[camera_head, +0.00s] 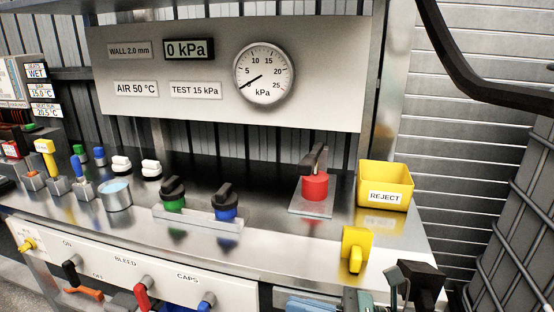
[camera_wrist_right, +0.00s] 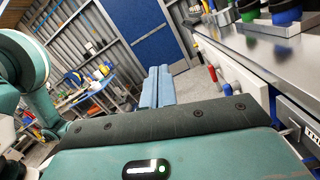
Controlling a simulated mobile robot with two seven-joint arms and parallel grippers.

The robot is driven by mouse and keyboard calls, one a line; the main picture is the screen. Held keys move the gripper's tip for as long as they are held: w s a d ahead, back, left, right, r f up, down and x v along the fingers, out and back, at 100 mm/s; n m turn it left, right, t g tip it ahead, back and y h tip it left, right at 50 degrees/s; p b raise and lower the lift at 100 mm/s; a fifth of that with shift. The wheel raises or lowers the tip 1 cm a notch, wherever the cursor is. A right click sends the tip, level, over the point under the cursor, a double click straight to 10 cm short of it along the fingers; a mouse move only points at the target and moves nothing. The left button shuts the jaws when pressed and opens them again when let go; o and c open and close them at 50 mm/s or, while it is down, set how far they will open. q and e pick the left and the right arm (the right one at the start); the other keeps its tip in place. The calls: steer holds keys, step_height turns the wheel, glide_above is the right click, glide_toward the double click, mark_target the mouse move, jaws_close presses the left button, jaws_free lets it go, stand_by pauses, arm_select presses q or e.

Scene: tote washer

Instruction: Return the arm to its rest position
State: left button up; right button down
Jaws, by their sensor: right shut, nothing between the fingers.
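My right gripper (camera_head: 303,303) shows only in part at the bottom edge of the head view, in front of and below the bench front. In the right wrist view my right gripper (camera_wrist_right: 157,75) has its two blue fingers side by side, shut with nothing between them. The fingers point out over the floor, along the side of the bench. My left gripper is in neither view.
The steel bench (camera_head: 270,240) carries a yellow reject bin (camera_head: 386,183), a red part on a plate, and green and blue knobs. Its front panel (camera_head: 150,275) has protruding levers. A blue door (camera_wrist_right: 150,30) and a cluttered table (camera_wrist_right: 85,95) stand beyond open floor.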

steer(key=w+d+f+m+t+h+p, duration=0.1)
steer(key=d+f+m+t+h, duration=0.35)
steer(key=m, duration=1.05)
steer(key=w+d+f+m+t+h, duration=0.15)
steer(key=f+m+t+h, duration=0.4)
steer(key=m, duration=0.85)
steer(key=s+d+f+m+g+h, duration=0.2)
steer(key=s+f+m, duration=0.3)
steer(key=m, duration=0.3)
steer(key=s+d+f+m+g+h, duration=0.2)
steer(key=s+f+m+h, duration=0.1)
steer(key=s+f+m, duration=0.3)
step_height(320, 180, down, 2)
steer(key=shift+s+f+m+p, duration=0.2)
steer(key=shift+m+p, duration=0.25)
steer(key=shift+m, duration=0.45)
